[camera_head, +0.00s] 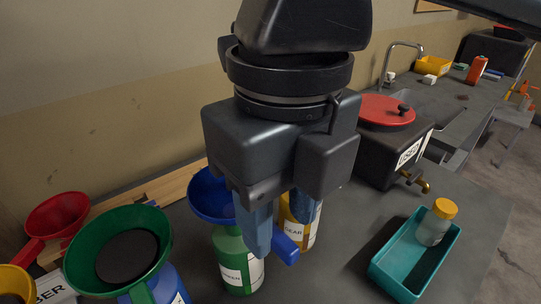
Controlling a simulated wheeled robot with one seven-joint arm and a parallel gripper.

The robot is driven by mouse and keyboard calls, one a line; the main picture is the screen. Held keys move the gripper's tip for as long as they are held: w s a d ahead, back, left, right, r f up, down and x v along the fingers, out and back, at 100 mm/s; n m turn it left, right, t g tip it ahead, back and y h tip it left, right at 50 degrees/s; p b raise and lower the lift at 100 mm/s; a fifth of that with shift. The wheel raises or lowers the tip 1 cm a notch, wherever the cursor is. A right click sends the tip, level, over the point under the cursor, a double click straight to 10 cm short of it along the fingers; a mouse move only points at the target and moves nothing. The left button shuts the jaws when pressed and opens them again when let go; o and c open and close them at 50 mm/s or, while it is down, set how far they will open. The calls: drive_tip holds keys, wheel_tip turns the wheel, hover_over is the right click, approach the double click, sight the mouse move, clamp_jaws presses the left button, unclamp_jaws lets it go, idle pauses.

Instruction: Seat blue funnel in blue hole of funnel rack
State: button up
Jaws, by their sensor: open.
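The blue funnel (207,197) shows in the head view with its wide mouth up, over a green bottle (230,255). Its blue handle (286,249) shows at the lower right of my gripper. My gripper (281,230) points down in front of the funnel and hides much of it. Its jaws are open, with the handle close to the fingertips; I cannot tell whether they touch it. I cannot make out the funnel rack or its blue hole.
A green funnel (92,235), red funnel (58,207) and yellow funnel (14,282) are at left. A yellow bottle (308,234) is behind my gripper. A teal tray (388,281) holding a small jar (435,226) is at right, below a black drum-tap container (383,157). Clear counter lies between.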

sight(281, 239)
drive_tip(key=shift+w+d+f, duration=0.15)
drive_tip(key=shift+w, duration=0.05)
drive_tip(key=shift+f, duration=3.75)
drive_tip(key=shift+c, duration=0.4)
clamp_jaws()
drive_tip(key=shift+r+p, duration=0.95)
drive_tip(key=shift+p, duration=0.1)
drive_tip(key=shift+r+p, duration=1.9)
drive_tip(key=shift+r, duration=0.2)
